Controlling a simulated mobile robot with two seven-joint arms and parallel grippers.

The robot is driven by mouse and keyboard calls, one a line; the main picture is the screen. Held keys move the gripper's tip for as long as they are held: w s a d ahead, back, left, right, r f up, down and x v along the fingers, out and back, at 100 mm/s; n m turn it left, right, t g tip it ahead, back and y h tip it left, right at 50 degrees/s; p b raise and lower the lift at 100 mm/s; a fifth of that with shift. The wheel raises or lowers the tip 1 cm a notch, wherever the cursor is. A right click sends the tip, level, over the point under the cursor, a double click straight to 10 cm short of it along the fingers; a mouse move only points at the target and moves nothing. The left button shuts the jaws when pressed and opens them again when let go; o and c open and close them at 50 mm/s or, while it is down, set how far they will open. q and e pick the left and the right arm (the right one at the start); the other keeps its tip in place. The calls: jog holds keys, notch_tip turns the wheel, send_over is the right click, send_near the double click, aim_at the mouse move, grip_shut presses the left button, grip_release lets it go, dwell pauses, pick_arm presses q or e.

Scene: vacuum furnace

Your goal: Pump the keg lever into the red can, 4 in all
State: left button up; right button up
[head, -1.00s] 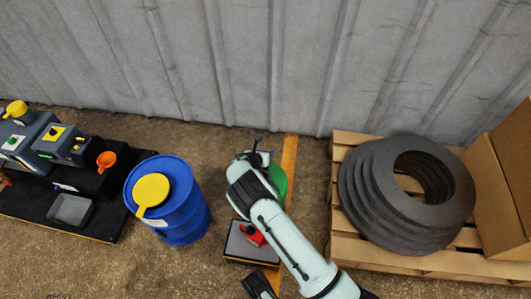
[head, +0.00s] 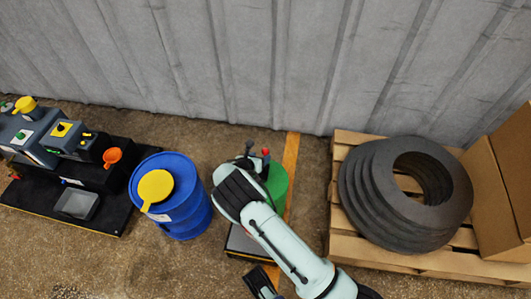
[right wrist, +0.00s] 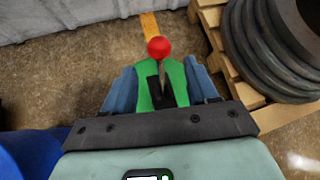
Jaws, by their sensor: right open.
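My right gripper (right wrist: 160,84) is open, with one blue finger on each side of the lever. I cannot tell whether either finger touches it. The red can is hidden behind my right arm in the head view.
A blue drum (head: 180,218) with a yellow lid piece stands left of my arm. A pallet (head: 345,180) with stacked dark rings (head: 365,205) and a cardboard box (head: 495,190) is on the right. A dark bench with machines (head: 98,212) is at far left.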

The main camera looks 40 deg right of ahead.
pick_arm(q)
jog(key=s, duration=0.1)
jog(key=s+d+r+g+p, duration=0.1)
jog(key=shift+s+d+r, duration=0.2)
jog(key=shift+s+r, duration=0.1)
jog(key=shift+s, duration=0.1)
pick_arm(e)
jog(key=v, duration=0.5)
jog(key=shift+a+r, duration=0.1)
jog(key=shift+a, duration=0.1)
pick_arm(q)
jog(key=shift+a, duration=0.1)
pick_arm(e)
jog(key=shift+a, duration=0.1)
